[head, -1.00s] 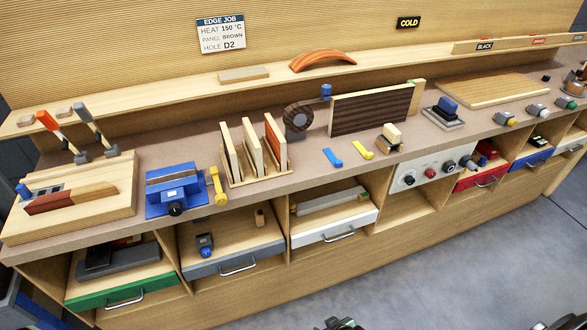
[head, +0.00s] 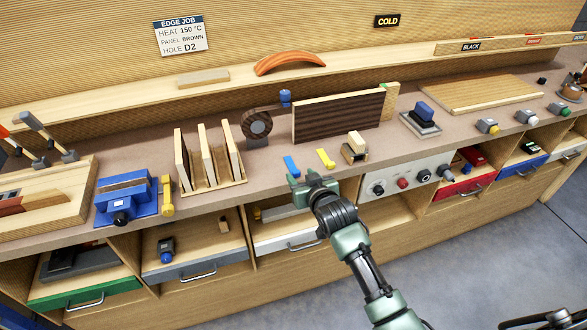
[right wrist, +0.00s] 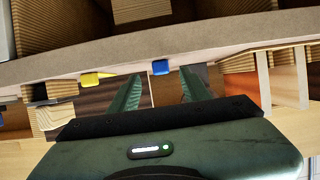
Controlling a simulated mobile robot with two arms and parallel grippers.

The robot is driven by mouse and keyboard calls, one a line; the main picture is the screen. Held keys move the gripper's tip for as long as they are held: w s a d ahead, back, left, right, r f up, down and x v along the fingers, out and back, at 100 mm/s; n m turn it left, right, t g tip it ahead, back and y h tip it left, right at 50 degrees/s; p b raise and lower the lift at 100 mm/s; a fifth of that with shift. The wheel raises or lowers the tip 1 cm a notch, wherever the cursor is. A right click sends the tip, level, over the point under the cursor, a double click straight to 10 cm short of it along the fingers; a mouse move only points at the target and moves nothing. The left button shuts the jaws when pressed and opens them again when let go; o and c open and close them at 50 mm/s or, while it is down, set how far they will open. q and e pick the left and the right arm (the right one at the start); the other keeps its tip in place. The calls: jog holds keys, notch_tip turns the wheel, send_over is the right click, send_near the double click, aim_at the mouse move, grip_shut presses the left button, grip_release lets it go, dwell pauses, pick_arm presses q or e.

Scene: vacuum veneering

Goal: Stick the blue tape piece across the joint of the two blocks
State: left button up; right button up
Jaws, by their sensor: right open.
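The blue tape piece (head: 291,166) lies near the front edge of the bench, left of a yellow piece. It also shows in the right wrist view (right wrist: 161,67), between and beyond the fingertips. My right gripper (head: 311,179) is open and empty, just in front of the bench edge, close to the blue piece and not visibly touching it. The two blocks (head: 38,199), brown and reddish, meet end to end on a wooden board at the far left, partly cut off by the picture edge. My left gripper is not in view.
The yellow piece (head: 326,158) and a small wooden block on a stand (head: 355,148) lie to the right. A blue vise (head: 126,197) and a rack of upright panels (head: 215,182) stand between the tape and the blocks. A dark panel (head: 340,116) stands behind.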

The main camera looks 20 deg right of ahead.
aim_at(296, 172)
jog(key=shift+x, duration=1.75)
jog(key=shift+a, duration=0.1)
grip_shut()
jog(key=shift+r, duration=0.1)
